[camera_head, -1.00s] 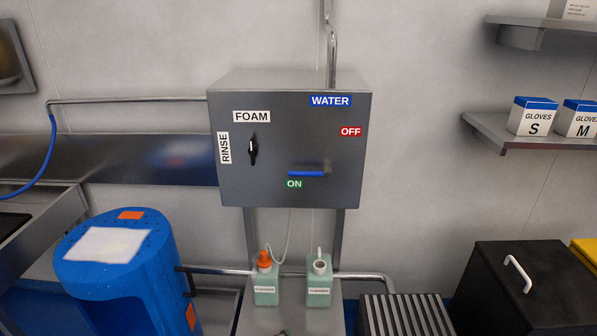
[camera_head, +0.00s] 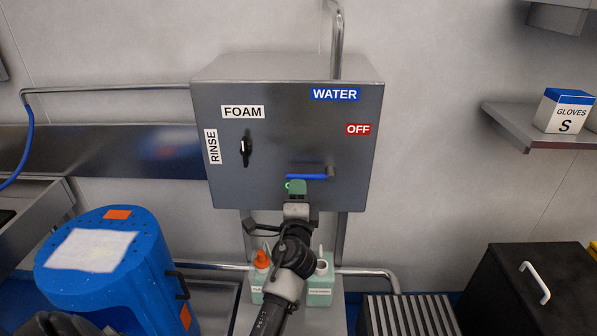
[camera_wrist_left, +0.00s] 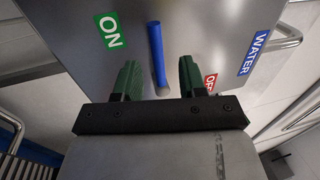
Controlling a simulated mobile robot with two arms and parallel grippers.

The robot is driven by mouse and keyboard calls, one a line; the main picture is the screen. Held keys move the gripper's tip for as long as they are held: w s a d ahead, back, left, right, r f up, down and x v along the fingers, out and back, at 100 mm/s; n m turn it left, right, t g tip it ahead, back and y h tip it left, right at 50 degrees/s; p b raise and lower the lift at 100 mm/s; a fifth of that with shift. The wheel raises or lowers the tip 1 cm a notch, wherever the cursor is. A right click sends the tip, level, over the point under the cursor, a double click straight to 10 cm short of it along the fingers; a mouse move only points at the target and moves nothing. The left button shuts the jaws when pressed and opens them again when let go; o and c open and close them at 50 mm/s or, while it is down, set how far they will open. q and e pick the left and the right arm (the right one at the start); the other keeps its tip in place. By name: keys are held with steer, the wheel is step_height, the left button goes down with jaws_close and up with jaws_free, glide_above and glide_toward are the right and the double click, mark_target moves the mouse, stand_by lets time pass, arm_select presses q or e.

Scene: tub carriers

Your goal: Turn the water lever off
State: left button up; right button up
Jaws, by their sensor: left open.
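The water lever (camera_head: 306,177) has a blue handle on the front of a grey control box (camera_head: 350,190). It lies level, its free end pointing left above the green ON label, mostly hidden behind my gripper. The red OFF label (camera_head: 358,129) is above and right of the lever. My left gripper (camera_head: 297,186) is open just in front of and below the handle. In the left wrist view the blue handle (camera_wrist_left: 157,50) shows between the two green fingers of the left gripper (camera_wrist_left: 160,75), with a gap on each side. My right gripper is not in view.
The box also carries a small black FOAM/RINSE knob (camera_head: 245,148) on its left. Two green bottles (camera_head: 320,285) stand below, partly behind my arm. A blue drum (camera_head: 105,265) stands at left, a black bin (camera_head: 520,290) at right.

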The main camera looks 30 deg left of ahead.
mark_target(298, 177)
arm_select(q)
steer(key=x, duration=0.5)
steer(key=shift+w+a+f+p, duration=0.15)
steer(key=shift+w+a+p, duration=0.15)
steer(key=shift+w, duration=0.05)
steer(key=shift+w+a, duration=0.1)
steer(key=shift+w, duration=0.05)
steer(key=shift+c, duration=0.6)
jaws_close()
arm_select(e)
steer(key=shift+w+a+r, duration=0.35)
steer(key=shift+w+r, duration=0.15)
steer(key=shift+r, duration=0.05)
